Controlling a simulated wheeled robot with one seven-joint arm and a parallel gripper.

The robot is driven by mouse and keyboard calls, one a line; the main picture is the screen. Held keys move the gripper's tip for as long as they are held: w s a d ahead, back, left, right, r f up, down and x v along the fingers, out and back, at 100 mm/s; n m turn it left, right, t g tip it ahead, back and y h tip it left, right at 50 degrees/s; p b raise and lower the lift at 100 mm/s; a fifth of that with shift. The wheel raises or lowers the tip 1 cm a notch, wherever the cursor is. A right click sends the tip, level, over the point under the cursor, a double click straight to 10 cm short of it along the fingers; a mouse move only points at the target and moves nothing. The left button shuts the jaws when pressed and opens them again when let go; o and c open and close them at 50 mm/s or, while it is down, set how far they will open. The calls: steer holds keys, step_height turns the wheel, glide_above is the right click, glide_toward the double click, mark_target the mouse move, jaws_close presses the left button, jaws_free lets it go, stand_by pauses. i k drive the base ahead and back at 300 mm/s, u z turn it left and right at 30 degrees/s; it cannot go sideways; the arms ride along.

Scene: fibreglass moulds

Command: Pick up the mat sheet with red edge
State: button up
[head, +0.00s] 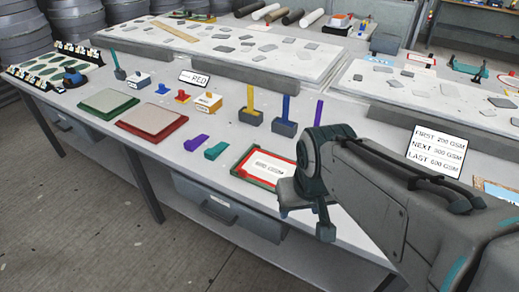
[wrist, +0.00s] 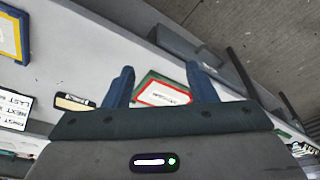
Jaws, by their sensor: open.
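The mat sheet with red edge (head: 268,166) is white with printed lettering, which looks like 600 GSM. It lies flat in a shallow tray with a green rim (head: 240,174) near the front edge of the table. My gripper (head: 307,205) is beside the tray, to its right and nearer the front edge in the head view. In the wrist view my gripper (wrist: 160,70) has its two blue fingers apart, and the red-edged sheet (wrist: 165,93) shows between them, farther off. Nothing is between the fingers. My gripper hides part of the tray's right side.
A sign (head: 437,151) lists 200, 300 and 600 GSM. Teal (head: 216,150) and purple (head: 196,142) blocks lie left of the tray. Upright handled tools (head: 284,115) stand behind. A green-edged (head: 108,102) and a red-edged panel (head: 151,124) lie farther left. A yellow-edged frame (wrist: 14,36) shows in the wrist view.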

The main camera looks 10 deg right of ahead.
mark_target(261, 165)
steer(key=u, duration=1.55)
steer(key=i, duration=2.35)
steer(key=z, duration=4.05)
